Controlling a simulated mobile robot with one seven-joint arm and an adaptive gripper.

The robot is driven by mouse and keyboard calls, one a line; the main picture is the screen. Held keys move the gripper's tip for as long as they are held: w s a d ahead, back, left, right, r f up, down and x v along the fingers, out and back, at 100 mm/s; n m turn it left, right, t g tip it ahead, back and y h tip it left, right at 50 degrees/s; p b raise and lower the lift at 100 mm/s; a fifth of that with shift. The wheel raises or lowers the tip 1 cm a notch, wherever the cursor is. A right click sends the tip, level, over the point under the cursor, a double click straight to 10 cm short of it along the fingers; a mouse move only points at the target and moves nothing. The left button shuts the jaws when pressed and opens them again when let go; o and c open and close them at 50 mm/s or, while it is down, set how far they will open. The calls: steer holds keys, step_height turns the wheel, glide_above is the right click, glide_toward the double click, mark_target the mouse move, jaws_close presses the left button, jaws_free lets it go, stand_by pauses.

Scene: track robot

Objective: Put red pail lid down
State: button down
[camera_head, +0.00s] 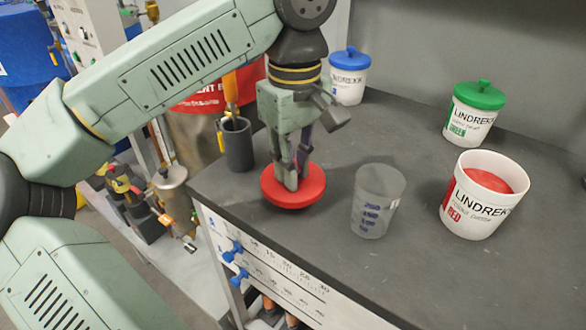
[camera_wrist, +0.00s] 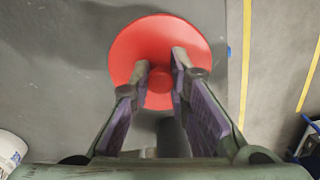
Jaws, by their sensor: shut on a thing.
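My gripper (camera_head: 290,178) is shut on the knob of the red pail lid (camera_head: 305,195), a round red disc. The lid is at or just above the dark bench top near its front edge, in the head view; I cannot tell whether it touches. In the wrist view my gripper's fingers (camera_wrist: 162,75) close on the knob, and the red lid (camera_wrist: 130,50) spreads around them. The red pail (camera_head: 460,215), white with a LINDREK label, stands without a lid at the right, with red content inside.
A clear measuring cup (camera_head: 379,205) stands between the lid and the red pail. A dark grey cup (camera_head: 237,145) with tools is left of my gripper. A green-lidded pail (camera_head: 474,112) and a blue-lidded pail (camera_head: 348,78) stand farther back. The bench (camera_head: 405,125) is bare in its middle.

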steer(key=shift+w, duration=0.5)
steer(key=f, duration=0.3)
steer(key=shift+w+a+p, duration=0.15)
steer(key=shift+w+p, duration=0.25)
steer(key=shift+f, duration=0.35)
steer(key=shift+f, duration=0.1)
steer(key=shift+f, duration=0.15)
steer(key=c, duration=1.5)
jaws_free()
step_height(320, 180, up, 12)
steer(key=shift+r, duration=0.25)
